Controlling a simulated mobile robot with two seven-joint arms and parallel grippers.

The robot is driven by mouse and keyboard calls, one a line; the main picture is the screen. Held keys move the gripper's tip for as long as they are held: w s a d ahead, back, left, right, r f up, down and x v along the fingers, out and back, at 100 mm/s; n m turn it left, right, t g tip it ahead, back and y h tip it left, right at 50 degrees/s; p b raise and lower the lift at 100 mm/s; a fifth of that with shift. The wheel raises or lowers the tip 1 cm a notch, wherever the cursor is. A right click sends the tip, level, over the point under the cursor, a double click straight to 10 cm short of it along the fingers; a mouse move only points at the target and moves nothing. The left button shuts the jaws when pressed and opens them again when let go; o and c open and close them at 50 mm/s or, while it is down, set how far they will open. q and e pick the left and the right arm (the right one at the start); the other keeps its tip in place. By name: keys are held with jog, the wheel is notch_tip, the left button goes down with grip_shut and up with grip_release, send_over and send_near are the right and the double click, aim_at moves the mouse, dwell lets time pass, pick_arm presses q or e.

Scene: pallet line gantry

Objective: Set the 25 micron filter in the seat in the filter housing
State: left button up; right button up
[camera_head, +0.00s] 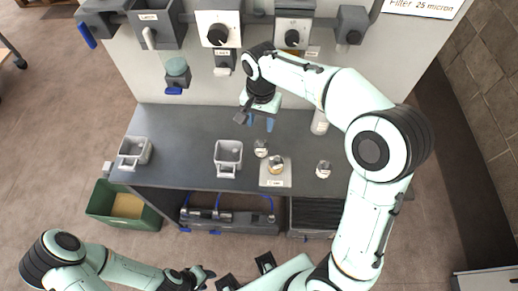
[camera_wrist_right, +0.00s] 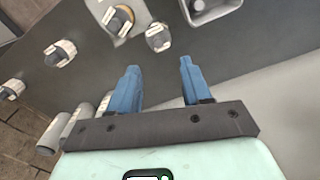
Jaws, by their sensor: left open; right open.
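Small pale-topped cylindrical pieces with labels stand on the grey bench: one at the back (camera_head: 261,148), one on a light square plate (camera_head: 276,165) and one at the right (camera_head: 323,170). Their labels are too small to read, so I cannot tell which is the 25 micron filter or which part is the filter housing. Several such pieces show in the right wrist view, one on the plate (camera_wrist_right: 118,20). My right gripper (camera_head: 260,122) is open and empty above the back of the bench, behind these pieces; its blue fingers (camera_wrist_right: 159,66) hold nothing. My left gripper (camera_head: 200,277) is open, low in front of the bench.
A sign (camera_head: 422,7) reads "Filter 25 micron". Two grey bins (camera_head: 228,146) (camera_head: 126,163) stand on the bench (camera_head: 185,125). White cylinders (camera_head: 320,122) stand at its back right. Boxes with knobs (camera_head: 217,20) hang on the wall panel. A green crate (camera_head: 98,197) is on the floor.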

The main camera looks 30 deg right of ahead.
send_over(261, 142)
notch_tip(261, 142, down, 4)
jog(key=shift+a+f, duration=0.1)
jog(key=shift+f, duration=0.1)
notch_tip(261, 142, down, 5)
jog(key=shift+f+b, duration=0.1)
jog(key=shift+b, duration=0.25)
grip_shut()
